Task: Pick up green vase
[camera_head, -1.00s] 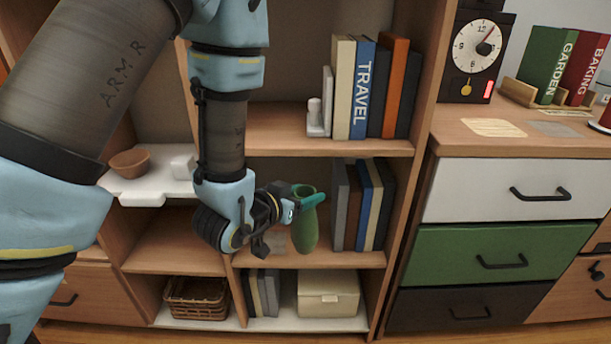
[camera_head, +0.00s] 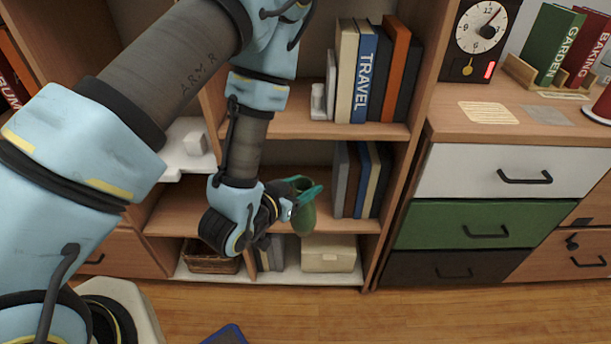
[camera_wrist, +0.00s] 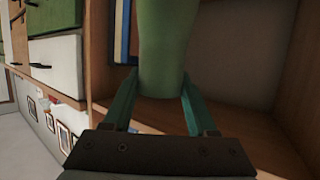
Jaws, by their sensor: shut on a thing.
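The green vase (camera_head: 305,220) is in my gripper (camera_head: 308,194), in front of the middle shelf of the bookcase. In the head view the vase looks roughly upright, and its lower end overlaps the shelf's front edge. In the wrist view the vase (camera_wrist: 165,45) lies between the two teal fingers of my gripper (camera_wrist: 160,85). The fingers are shut on it from both sides. Part of the vase is hidden behind a finger in the head view.
Books (camera_head: 362,180) stand right of the vase on the shelf (camera_head: 345,226). A cream box (camera_head: 329,254) and a basket (camera_head: 209,258) sit below. A drawer cabinet (camera_head: 490,170) stands at the right. The wood floor (camera_head: 420,312) in front is mostly clear.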

